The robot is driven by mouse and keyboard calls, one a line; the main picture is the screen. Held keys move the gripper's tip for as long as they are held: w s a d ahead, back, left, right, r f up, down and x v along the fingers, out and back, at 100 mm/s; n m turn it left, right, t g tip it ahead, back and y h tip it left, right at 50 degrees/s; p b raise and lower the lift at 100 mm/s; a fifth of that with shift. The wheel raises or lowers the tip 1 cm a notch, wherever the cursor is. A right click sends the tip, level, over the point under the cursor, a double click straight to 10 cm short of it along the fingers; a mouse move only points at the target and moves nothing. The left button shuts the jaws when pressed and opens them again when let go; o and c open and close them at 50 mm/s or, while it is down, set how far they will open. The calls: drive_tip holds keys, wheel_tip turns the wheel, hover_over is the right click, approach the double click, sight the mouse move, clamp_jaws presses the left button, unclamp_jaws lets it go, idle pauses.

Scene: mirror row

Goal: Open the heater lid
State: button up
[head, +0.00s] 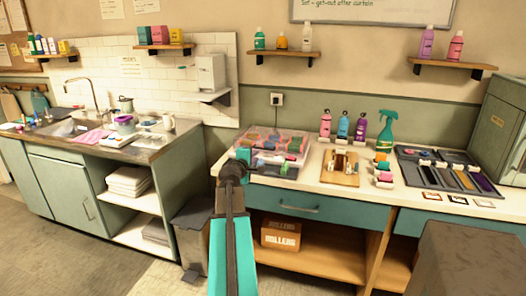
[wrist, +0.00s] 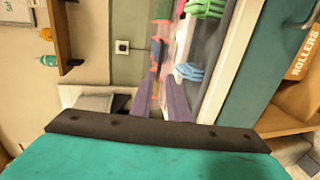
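The heater (head: 291,157) is a clear-topped box on the white counter, with pink, red and teal rollers showing through it. Its clear lid (head: 268,133) appears to lie down over the rollers. My gripper (wrist: 161,108) shows in the wrist view with its two grey-purple fingers apart and nothing visible between them. It is at the left front of the heater, and my teal arm hides part of that corner in the head view. Contact cannot be told.
A wooden stand (head: 340,167) and loose rollers are right of the heater. Bottles (head: 343,126), a green spray bottle (head: 386,133) and a dark tray (head: 447,172) stand further right. A wall socket (head: 277,99) is behind. A grey bin (head: 192,235) stands below left.

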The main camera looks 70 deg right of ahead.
drive_tip(key=p, duration=0.1)
approach(271, 141)
drive_tip(key=shift+w+d+f, duration=0.3)
drive_tip(key=shift+d+f, duration=0.1)
drive_tip(key=shift+f, duration=0.2)
drive_tip(key=shift+w+d+f, duration=0.3)
drive_tip(key=shift+d+f, duration=0.1)
drive_tip(key=shift+f, duration=0.15)
drive_tip(key=shift+w+d+f, duration=0.3)
drive_tip(key=shift+d+f, duration=0.1)
drive_tip(key=shift+f, duration=0.2)
drive_tip(key=shift+c, duration=0.2)
clamp_jaws()
drive_tip(key=shift+w, duration=0.1)
idle(0.6)
